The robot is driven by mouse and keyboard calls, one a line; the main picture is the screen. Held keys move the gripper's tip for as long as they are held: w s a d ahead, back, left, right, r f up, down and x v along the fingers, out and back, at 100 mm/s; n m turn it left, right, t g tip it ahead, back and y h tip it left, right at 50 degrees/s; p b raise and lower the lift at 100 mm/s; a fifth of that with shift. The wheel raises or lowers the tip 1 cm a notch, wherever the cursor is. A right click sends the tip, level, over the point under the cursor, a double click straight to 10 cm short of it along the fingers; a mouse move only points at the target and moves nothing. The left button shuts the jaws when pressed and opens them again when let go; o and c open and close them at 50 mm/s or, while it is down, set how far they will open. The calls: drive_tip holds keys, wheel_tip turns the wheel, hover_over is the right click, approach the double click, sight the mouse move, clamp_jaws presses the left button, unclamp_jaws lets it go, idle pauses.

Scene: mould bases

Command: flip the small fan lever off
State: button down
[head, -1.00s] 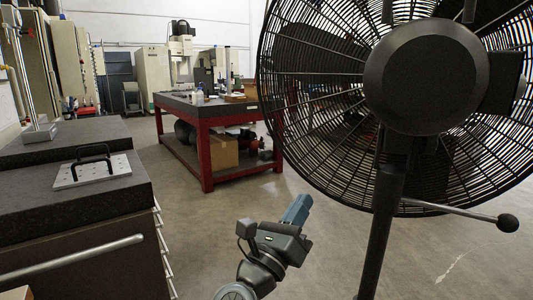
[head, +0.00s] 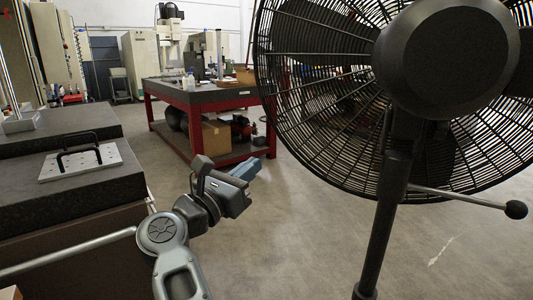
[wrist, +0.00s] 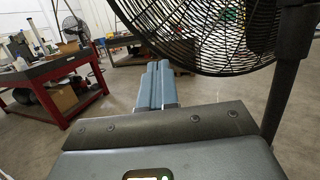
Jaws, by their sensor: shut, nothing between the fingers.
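A large black fan (head: 448,58) on a dark pole (head: 386,220) fills the right of the head view. A thin grey lever (head: 460,196) with a round black knob (head: 516,209) sticks out to the right from the pole, sloping slightly down. My gripper (head: 257,165) is left of the pole, apart from fan and lever, with its blue fingers pointing right. In the wrist view my gripper (wrist: 157,72) shows its fingers together and empty, below the fan cage (wrist: 205,30). The pole (wrist: 285,85) is at the right there; I cannot make out the lever in that view.
A red-framed workbench (head: 213,100) with bottles and boxes stands behind my gripper. A dark granite-topped cabinet (head: 85,190) with a handled metal plate (head: 80,162) is at the left.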

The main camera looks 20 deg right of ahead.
sight(291, 135)
drive_tip(key=p+x, duration=0.2)
drive_tip(key=x, duration=1.1)
drive_tip(key=shift+d+r+p, duration=0.1)
drive_tip(key=shift+p, duration=0.2)
drive_tip(key=shift+w+d+b, duration=0.1)
drive_tip(key=shift+d+b, duration=0.05)
drive_tip(key=shift+b, duration=0.2)
